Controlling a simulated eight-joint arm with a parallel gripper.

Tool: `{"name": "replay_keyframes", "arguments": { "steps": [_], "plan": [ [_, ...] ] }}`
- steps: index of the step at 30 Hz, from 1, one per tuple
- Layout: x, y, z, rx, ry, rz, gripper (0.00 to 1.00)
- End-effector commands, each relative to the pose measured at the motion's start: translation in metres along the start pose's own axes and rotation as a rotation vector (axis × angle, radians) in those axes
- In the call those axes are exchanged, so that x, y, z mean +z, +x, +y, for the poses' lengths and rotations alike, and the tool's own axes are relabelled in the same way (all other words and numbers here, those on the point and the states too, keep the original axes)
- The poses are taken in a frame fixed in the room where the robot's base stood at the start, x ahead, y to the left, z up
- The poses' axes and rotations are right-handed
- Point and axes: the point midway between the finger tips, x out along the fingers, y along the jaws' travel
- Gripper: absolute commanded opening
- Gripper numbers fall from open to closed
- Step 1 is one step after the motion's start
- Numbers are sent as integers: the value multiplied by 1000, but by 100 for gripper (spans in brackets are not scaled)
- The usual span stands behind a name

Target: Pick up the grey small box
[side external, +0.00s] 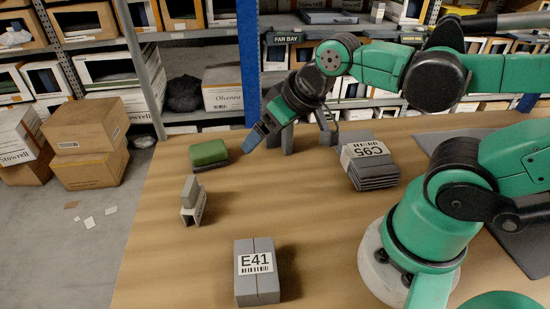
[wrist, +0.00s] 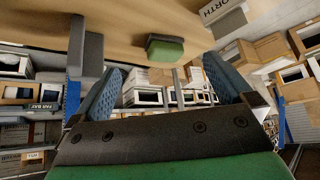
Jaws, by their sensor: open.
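A grey small box (side external: 250,288) with a white E41 label lies near the front of the tan table in the side view. I cannot make it out in the wrist view. My gripper (side external: 250,143) is in the air towards the back of the table, well behind and apart from that box. In the wrist view my gripper (wrist: 162,65) shows two blue, ridged fingers spread apart with nothing held between them.
A green block on a dark base (side external: 208,153) stands left of my gripper; it also shows in the wrist view (wrist: 165,49). A pale grey piece (side external: 193,207) stands at the left. A grey stack labelled C95 (side external: 372,174) lies right. Table between them is clear.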

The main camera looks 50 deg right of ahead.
Motion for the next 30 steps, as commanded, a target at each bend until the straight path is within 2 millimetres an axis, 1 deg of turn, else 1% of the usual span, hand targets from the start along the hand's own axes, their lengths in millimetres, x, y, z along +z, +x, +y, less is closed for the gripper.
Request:
{"name": "replay_keyframes", "arguments": {
  "steps": [2, 5, 6, 9, 13, 15, 18, 23, 30],
  "plan": [
    [5, 4, -17, -30, 64, -56, 100],
    [19, 11, -48, -54, 212, -181, 100],
    [28, 13, -62, -49, 280, -240, 100],
    [51, 16, -93, 5, 442, -378, 100],
    [81, 15, -121, 123, 608, -494, 100],
    [94, 14, -130, 183, 671, -526, 100],
    [105, 12, -136, 243, 727, -547, 100],
    [111, 16, -138, 269, 756, -553, 100],
    [124, 35, -137, 267, 756, -552, 100]
  ]
}}
